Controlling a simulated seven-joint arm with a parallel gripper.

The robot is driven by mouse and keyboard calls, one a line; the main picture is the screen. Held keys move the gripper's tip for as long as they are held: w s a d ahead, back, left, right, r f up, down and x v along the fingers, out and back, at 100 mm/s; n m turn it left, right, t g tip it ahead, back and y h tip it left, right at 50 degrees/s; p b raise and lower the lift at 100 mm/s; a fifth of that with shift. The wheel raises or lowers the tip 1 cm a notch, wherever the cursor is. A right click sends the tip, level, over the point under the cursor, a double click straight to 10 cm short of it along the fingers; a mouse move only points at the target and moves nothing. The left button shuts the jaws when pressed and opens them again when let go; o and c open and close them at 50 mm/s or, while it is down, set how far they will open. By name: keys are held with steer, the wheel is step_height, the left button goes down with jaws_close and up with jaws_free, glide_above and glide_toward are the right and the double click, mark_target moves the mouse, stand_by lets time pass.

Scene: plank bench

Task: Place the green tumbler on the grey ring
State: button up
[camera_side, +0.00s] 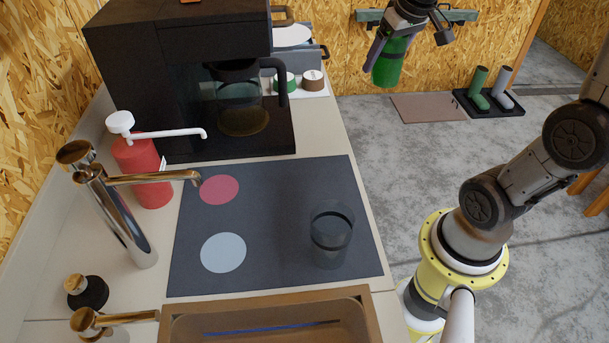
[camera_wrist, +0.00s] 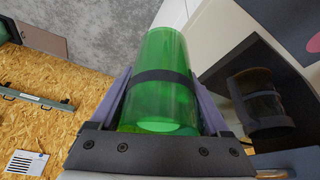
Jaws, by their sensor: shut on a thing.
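The green tumbler (camera_side: 387,66) is high in the side view, held in the air beyond the right edge of the counter. My gripper (camera_side: 404,42) is shut on it. In the wrist view the see-through green tumbler (camera_wrist: 160,75), with a dark band, sits between the two fingers of my gripper (camera_wrist: 162,105). On the dark mat in the side view is a pale grey round marking (camera_side: 223,253), the grey ring, which looks like a filled disc with nothing on it. My gripper is well away from it.
A red disc (camera_side: 219,189) lies behind the grey one. A tap (camera_side: 122,215), red bottle (camera_side: 145,178) and coffee maker (camera_side: 180,75) border the mat.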

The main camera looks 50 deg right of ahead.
steer(key=s+a+n+y, duration=0.2)
steer(key=s+a+n, duration=0.45)
steer(key=a, duration=0.55)
steer(key=s+a+n+y, duration=0.2)
steer(key=s+a+n, duration=0.4)
steer(key=a, duration=0.6)
steer(key=shift+m, duration=0.65)
steer(key=w+a+f, duration=0.2)
steer(key=w+f, duration=0.1)
steer(key=w+a+f, duration=0.2)
steer(key=w+f, duration=0.1)
steer(key=w+a+f, duration=0.2)
steer(key=w+f, duration=0.1)
steer(key=w, duration=0.1)
steer(key=shift+w+f, duration=0.2)
steer(key=shift+s+x, duration=0.2)
steer(key=shift+x, duration=0.75)
steer(key=shift+s+x, duration=0.15)
steer(key=shift+x, duration=0.8)
steer(key=shift+d+f, duration=0.15)
steer(key=shift+f, duration=0.15)
steer(key=o, duration=1.2)
steer(key=shift+o, duration=0.2)
